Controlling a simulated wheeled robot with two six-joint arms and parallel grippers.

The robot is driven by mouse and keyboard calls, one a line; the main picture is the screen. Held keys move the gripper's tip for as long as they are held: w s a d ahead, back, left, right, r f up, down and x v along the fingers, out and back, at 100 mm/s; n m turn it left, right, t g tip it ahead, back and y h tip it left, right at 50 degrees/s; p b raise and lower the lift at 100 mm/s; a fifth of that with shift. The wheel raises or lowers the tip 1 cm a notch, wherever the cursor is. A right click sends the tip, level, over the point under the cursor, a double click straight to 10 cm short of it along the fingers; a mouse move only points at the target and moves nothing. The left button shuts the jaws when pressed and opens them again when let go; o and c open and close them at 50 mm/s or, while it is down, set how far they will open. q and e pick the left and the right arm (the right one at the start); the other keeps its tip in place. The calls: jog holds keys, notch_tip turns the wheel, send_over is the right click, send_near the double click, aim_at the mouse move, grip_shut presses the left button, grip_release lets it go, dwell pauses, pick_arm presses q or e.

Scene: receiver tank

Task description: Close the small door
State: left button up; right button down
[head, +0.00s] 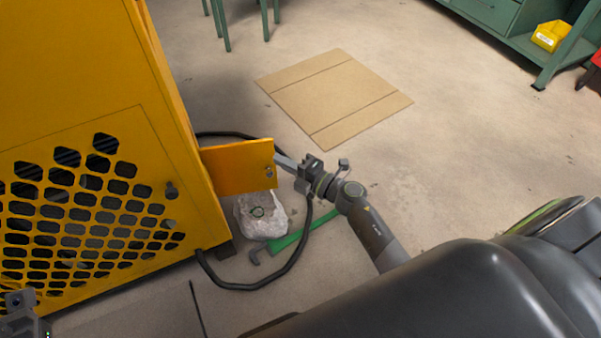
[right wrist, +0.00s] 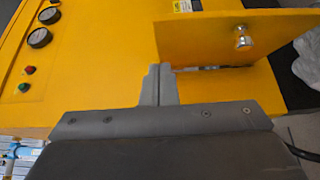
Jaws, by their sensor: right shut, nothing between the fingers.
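The small yellow door (head: 237,167) stands open, sticking out to the right from the corner of the yellow machine (head: 60,70). A latch knob sits near its free edge. In the right wrist view the door (right wrist: 205,40) with its silver knob stands out over the machine's yellow face. My right gripper (head: 280,160) is shut and empty, its fingertips close to the door's free edge; I cannot tell if they touch. In the right wrist view the shut fingers (right wrist: 158,72) are just below the door's left end. Part of my left gripper (head: 20,302) shows at the lower left corner, its fingers unclear.
A whitish bag-like lump (head: 262,215), a green bar (head: 300,236) and a black hose (head: 252,288) lie on the floor below the door. A flat cardboard sheet (head: 335,95) lies beyond. Gauges (right wrist: 40,38) and buttons are on the machine face.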

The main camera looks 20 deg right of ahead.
aim_at(267, 143)
jog(key=w+b, duration=0.1)
jog(key=w, duration=0.2)
jog(key=shift+w+f, duration=0.15)
jog(key=shift+w, duration=0.25)
jog(key=shift+w+d+b, duration=0.2)
jog(key=shift+w+b, duration=0.1)
jog(key=shift+w, duration=0.2)
jog(key=shift+w+d, duration=0.1)
